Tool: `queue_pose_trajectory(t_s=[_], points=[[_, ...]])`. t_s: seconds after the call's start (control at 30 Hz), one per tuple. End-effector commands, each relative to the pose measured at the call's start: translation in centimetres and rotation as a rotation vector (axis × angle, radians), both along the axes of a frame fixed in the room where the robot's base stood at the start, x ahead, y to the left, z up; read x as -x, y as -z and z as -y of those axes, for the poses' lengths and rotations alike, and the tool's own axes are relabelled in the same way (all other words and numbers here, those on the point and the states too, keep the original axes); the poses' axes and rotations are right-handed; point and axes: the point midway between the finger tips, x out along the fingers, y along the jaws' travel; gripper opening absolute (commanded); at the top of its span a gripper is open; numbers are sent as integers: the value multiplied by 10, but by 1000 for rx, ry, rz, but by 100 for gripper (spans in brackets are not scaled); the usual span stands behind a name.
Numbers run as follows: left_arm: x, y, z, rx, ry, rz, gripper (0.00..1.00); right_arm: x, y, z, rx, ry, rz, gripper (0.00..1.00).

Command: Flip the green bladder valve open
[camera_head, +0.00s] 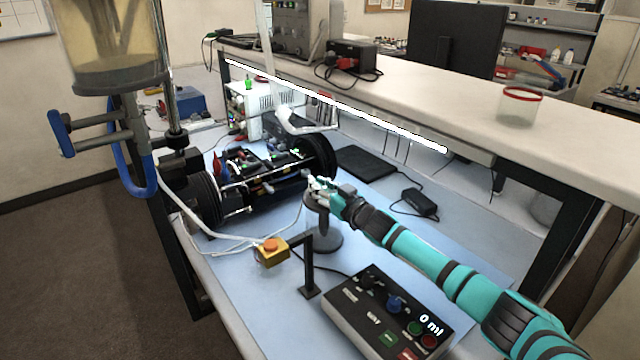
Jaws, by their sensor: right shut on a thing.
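The cylinder assembly (265,180) lies on the workbench, with black round end caps and a frame of rods, wires and small parts between them. Small green spots (295,153) show among these parts near the right end cap. I cannot tell whether one of them is the green bladder valve or how it is set. My right gripper (314,186) is at the end of the teal arm, just right of the cylinder and above a dark round stand (322,232). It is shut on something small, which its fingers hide. My left gripper is not in view.
A yellow box with an orange button (271,246) and a control box reading 0 ml (388,318) stand in front. A shelf (420,110) overhangs the bench's back. A black adapter (418,203) lies right of the stand.

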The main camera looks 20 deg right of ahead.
Motion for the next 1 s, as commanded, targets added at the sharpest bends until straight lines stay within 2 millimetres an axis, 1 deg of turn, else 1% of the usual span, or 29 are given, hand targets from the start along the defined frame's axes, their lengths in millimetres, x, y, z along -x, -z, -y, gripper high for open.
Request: queue_pose_trajectory(t_s=[0.07,0.1,0.23,0.5,0.63,0.77,1.0], points=[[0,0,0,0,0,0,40,0,0,-1,0,-2,0,0],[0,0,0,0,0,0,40,0,0,-1,0,-2,0,20],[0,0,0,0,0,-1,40,0,0,-1,0,-1,0,37],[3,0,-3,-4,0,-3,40,1,0,0,0,0,0,38],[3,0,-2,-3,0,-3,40,8,1,4,-1,1,-1,38],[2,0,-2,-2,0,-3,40,27,2,10,0,0,-2,38],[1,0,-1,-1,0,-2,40,75,2,28,1,0,-3,38]])
